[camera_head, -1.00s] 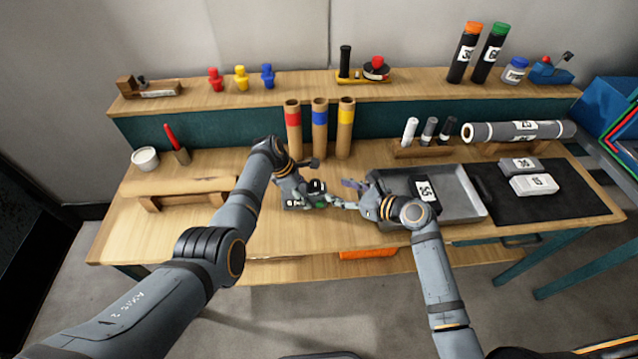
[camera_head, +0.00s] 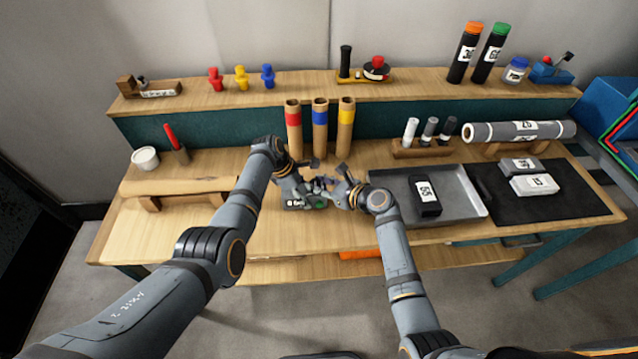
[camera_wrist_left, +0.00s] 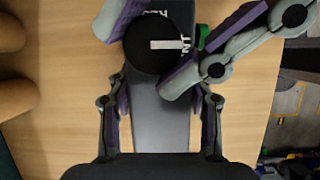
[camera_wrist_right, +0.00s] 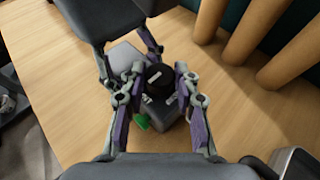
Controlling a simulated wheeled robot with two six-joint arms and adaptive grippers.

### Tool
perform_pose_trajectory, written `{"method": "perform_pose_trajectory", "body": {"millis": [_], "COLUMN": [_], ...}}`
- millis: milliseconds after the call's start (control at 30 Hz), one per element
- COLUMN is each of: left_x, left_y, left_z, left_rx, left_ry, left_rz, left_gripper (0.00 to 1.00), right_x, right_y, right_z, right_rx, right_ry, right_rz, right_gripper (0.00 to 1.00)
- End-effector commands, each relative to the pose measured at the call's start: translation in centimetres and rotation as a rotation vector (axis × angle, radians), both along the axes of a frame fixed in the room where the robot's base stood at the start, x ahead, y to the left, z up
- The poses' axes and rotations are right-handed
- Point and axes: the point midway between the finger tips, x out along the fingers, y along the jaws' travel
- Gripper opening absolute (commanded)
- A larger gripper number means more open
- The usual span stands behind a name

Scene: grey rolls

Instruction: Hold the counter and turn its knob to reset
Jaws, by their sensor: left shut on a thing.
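The counter (camera_head: 304,204) is a small grey box on the bench top, with a white-marked front and a green part at one side. Its round black knob (camera_wrist_left: 150,58) has a white stripe; the knob also shows in the right wrist view (camera_wrist_right: 158,77). My left gripper (camera_wrist_left: 160,98) is shut on the counter's grey body, one finger along each side. My right gripper (camera_wrist_right: 159,94) is open above the counter, with its fingers on either side of the knob. A narrow gap seems to show between the fingers and the knob. In the head view both grippers partly hide the counter.
Cardboard tubes with red, blue and yellow bands (camera_head: 319,130) stand just behind the grippers. A grey metal tray (camera_head: 462,190) with a black labelled block (camera_head: 425,195) lies to the right. A low wooden stand (camera_head: 180,190) is at left. The bench front is clear.

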Motion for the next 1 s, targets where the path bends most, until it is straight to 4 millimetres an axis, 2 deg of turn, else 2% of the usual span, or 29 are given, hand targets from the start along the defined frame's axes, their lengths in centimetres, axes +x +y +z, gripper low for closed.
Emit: {"method": "perform_pose_trajectory", "body": {"millis": [33, 167, 200, 567, 1000], "left_x": [-0.02, -0.03, -0.03, -0.04, -0.06], "left_y": [-0.01, -0.01, -0.01, -0.02, -0.09], "left_z": [-0.01, -0.01, -0.01, 0.0, 0.03], "left_rx": [0.0, 0.0, 0.0, 0.0, -0.001], "left_ry": [0.001, 0.001, 0.001, 0.001, 0.001], "left_rz": [0.0, 0.0, 0.0, -0.001, -0.003], "left_gripper": [0.08, 0.08, 0.08, 0.08, 0.08], "right_x": [0.01, 0.01, 0.01, 0.21, 0.71], "right_y": [-0.03, -0.04, -0.05, -0.17, -0.47], "right_z": [-0.01, 0.0, -0.01, -0.11, -0.11], "right_rx": [0.0, -0.001, -0.001, -0.005, -0.005], "right_ry": [0.0, -0.001, -0.001, 0.002, 0.003], "right_rz": [-0.001, -0.001, -0.001, 0.089, 0.417], "right_gripper": [0.19, 0.01, 0.0, 0.0, 0.0]}}
